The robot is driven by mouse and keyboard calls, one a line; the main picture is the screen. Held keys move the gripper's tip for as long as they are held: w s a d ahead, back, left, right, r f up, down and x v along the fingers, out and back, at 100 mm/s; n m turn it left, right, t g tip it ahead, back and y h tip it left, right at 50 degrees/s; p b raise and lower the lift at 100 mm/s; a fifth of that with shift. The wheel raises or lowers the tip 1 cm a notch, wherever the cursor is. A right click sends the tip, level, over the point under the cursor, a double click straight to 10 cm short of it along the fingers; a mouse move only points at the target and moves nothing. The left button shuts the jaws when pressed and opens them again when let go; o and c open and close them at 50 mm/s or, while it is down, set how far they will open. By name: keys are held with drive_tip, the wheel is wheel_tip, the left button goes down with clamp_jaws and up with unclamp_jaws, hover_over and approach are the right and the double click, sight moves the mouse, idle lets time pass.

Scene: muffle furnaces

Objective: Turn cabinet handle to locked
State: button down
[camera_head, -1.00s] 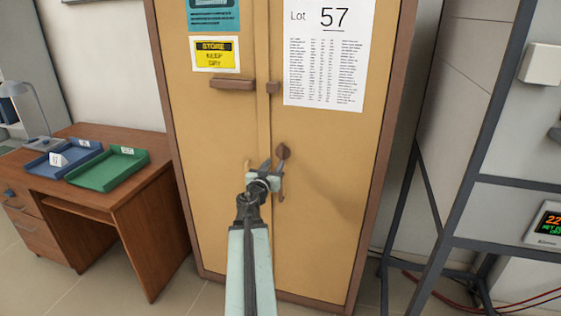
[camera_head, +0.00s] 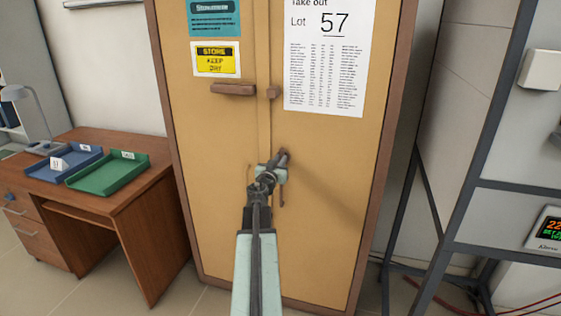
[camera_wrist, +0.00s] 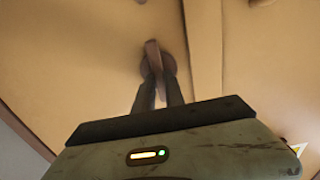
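The tan two-door cabinet (camera_head: 330,235) stands straight ahead. Its brown turning handle (camera_head: 283,154) is on the right door, near the seam. My gripper (camera_head: 272,170) is at this handle, covering part of it in the head view. In the wrist view the handle (camera_wrist: 153,55) is a short brown lever on a round base. My gripper's two dark fingers (camera_wrist: 158,80) lie close on either side of the lever's end, with a narrow gap between them. They appear shut on it. The lever looks nearly in line with the door seam in the wrist view.
A wooden desk (camera_head: 125,215) with blue and green trays stands at the left. A dark metal frame (camera_head: 455,205) stands at the right. Floor shows between desk and cabinet.

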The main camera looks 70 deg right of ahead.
drive_tip(key=shift+n, duration=0.3)
drive_tip(key=shift+w+f+n+b, duration=0.15)
drive_tip(key=shift+n, duration=2.75)
drive_tip(key=shift+w+f+n+b, duration=0.15)
drive_tip(key=shift+n+b, duration=0.05)
drive_tip(key=shift+n, duration=2.7)
drive_tip(key=shift+w+f+n+b, duration=0.15)
drive_tip(key=shift+n, duration=2.75)
